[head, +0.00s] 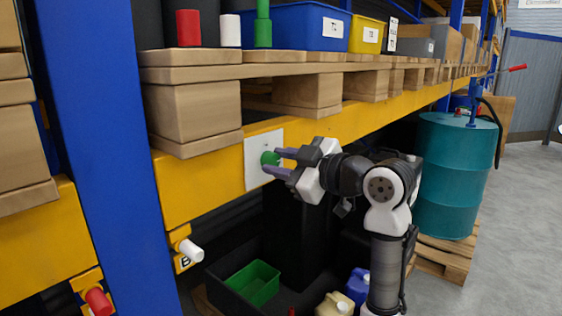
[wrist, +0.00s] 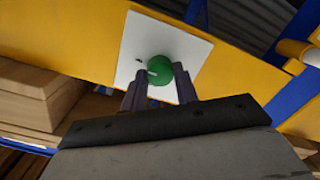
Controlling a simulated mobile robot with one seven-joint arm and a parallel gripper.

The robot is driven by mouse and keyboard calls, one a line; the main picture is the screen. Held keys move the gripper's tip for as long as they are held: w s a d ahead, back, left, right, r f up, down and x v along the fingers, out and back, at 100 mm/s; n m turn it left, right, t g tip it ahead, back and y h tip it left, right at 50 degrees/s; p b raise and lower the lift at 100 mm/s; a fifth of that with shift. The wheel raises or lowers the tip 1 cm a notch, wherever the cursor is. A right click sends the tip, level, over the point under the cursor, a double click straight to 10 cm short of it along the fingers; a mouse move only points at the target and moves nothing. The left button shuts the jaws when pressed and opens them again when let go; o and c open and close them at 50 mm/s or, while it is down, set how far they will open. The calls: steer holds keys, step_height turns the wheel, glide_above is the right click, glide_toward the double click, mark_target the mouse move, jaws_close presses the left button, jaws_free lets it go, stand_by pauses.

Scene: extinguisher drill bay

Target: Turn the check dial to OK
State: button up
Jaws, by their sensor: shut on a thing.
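The check dial is a green round knob (head: 269,159) on a white plate (head: 252,167) fixed to the yellow rack beam. My gripper (head: 278,161) reaches it from the right, with its two fingers on either side of the knob. In the wrist view the green dial (wrist: 160,69) sits between the fingertips (wrist: 160,82), and the gripper is shut on it. A pale pointer mark shows on the dial's face, pointing to the left in the wrist view. A small dark mark is on the white plate; I cannot read any OK label.
A wooden pallet (head: 300,72) with blue (head: 290,28) and yellow bins (head: 366,36) is above the beam. A blue upright (head: 98,130) stands left. A teal drum (head: 455,175) stands right. A black tray with a green box (head: 252,283) lies below.

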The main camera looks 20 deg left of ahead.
stand_by(0.4)
steer(key=o, duration=1)
steer(key=shift+c, duration=0.2)
steer(key=shift+d, duration=0.1)
steer(key=b+v, duration=0.3)
steer(key=v, duration=1)
steer(key=shift+s+d+b, duration=0.15)
steer(key=shift+d+b, duration=0.15)
steer(key=shift+b, duration=0.05)
steer(key=shift+f, duration=0.1)
